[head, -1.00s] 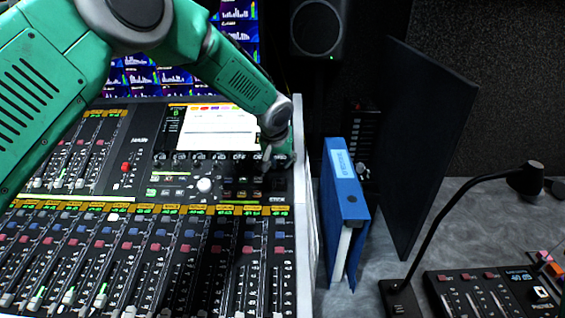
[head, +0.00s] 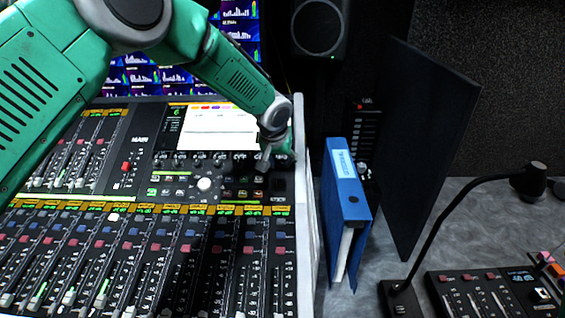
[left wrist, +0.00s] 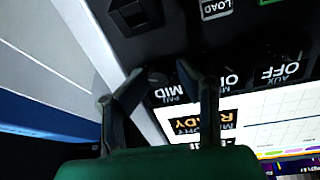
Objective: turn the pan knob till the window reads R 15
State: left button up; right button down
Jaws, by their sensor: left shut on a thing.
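The dark pan knob (left wrist: 159,77) sits on the console's top panel and shows between my left gripper's fingers in the left wrist view. My left gripper (left wrist: 162,70) is shut on the knob, a finger on each side. The small pan window (left wrist: 166,94) beside the knob reads MID; the picture is upside down there. In the head view my left gripper (head: 270,163) is at the right end of the knob row, below the console screen, and hides the knob. My right gripper is not in view.
The console screen (head: 220,130) lies just behind the gripper. The console's right side wall (head: 307,200) and a blue binder (head: 346,195) stand close on the right. A lamp (head: 455,215) and a small fader box (head: 485,292) are farther right. Other knobs line the row to the left.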

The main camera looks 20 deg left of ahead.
pick_arm(q)
jog(key=shift+a+p+v, duration=0.2)
jog(key=shift+p+v, duration=0.75)
jog(key=shift+v, duration=0.35)
jog(key=p+v, duration=0.9)
jog(key=v, duration=0.4)
jog(key=shift+s+r, duration=0.15)
jog(key=shift+s, duration=0.05)
jog(key=shift+d, duration=0.1)
jog(key=v, duration=1.1)
jog(key=shift+r+p, duration=0.3)
jog(key=shift+r, duration=0.1)
jog(key=shift+s, duration=0.1)
